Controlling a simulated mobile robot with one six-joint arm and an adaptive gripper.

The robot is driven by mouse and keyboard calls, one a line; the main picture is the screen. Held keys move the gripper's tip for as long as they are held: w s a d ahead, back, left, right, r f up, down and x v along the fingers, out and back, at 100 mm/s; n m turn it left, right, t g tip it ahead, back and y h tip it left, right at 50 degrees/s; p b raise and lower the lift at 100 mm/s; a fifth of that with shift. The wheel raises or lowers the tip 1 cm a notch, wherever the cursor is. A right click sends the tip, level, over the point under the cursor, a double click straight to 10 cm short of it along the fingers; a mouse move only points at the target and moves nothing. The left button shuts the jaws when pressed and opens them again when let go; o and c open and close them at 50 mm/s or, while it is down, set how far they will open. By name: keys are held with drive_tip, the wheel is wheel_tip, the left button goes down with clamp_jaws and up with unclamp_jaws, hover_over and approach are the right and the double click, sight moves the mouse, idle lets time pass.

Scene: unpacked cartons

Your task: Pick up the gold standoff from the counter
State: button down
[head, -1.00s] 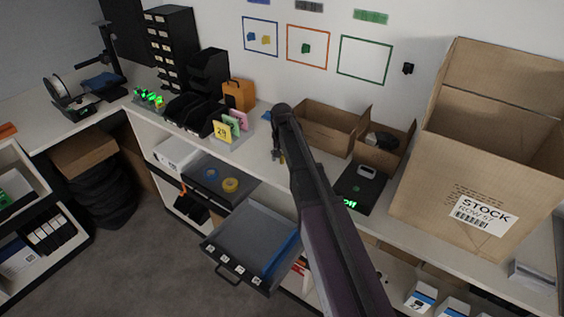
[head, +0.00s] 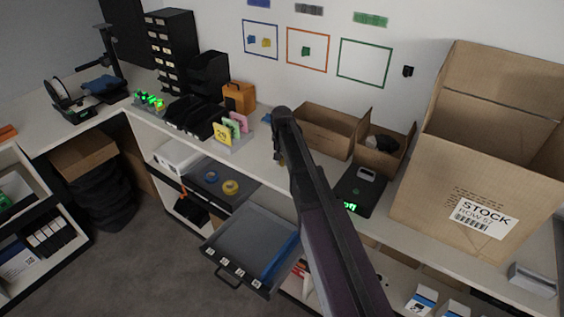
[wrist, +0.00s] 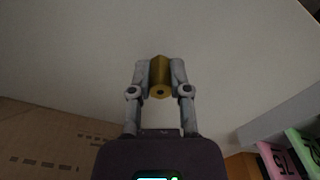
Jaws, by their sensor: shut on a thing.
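The gold standoff (wrist: 159,76) is a short brass-coloured post with a dark hole in its end, seen in the wrist view. My gripper (wrist: 160,80) is shut on it, with one grey finger against each side. The pale counter (wrist: 235,60) fills the view behind it; I cannot tell whether the standoff touches it. In the head view my gripper (head: 279,157) is over the counter (head: 255,168), left of the open cartons, and my arm hides much of the area. A small yellowish spot shows at the fingers there.
An open carton (head: 318,143) and a smaller one stand right of my gripper, with a black scale (head: 358,195) in front. A large stock carton (head: 425,178) is farther right. Coloured cards (head: 222,133) stand to the left. An open drawer (head: 225,262) juts out below.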

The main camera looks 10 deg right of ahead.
drive_tip(key=shift+r, duration=0.1)
wheel_tip(320, 180, up, 4)
drive_tip(key=p, duration=0.4)
drive_tip(key=s+p, duration=0.1)
drive_tip(key=s, duration=1.5)
drive_tip(key=shift+r, duration=0.4)
drive_tip(key=shift+s+d, duration=0.1)
